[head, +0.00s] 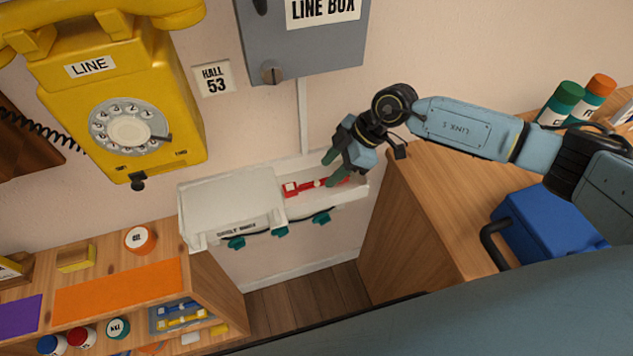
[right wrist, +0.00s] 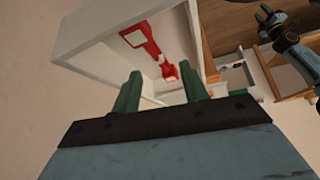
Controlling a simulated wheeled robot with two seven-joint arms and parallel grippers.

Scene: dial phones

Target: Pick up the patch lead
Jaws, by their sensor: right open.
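The red patch lead (head: 303,186) lies in the open right part of a white wall-mounted tray (head: 353,190) in the head view. The right wrist view shows the lead (right wrist: 148,45) as a red piece with a pale patch, inside the white walls. My right gripper (head: 331,169) is open over the right end of the lead, and its fingers hide part of it. In the right wrist view my right gripper (right wrist: 161,92) has its green fingers apart with nothing between them. My left gripper (right wrist: 266,16) shows small at the upper right there; its opening is unclear.
A white cover (head: 228,205) fills the tray's left part; teal pegs carry a dark cable along its front. The grey line box (head: 303,45) hangs above. A yellow phone (head: 120,105) is at left. A wooden cabinet (head: 420,215) with a blue case (head: 545,225) stands right.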

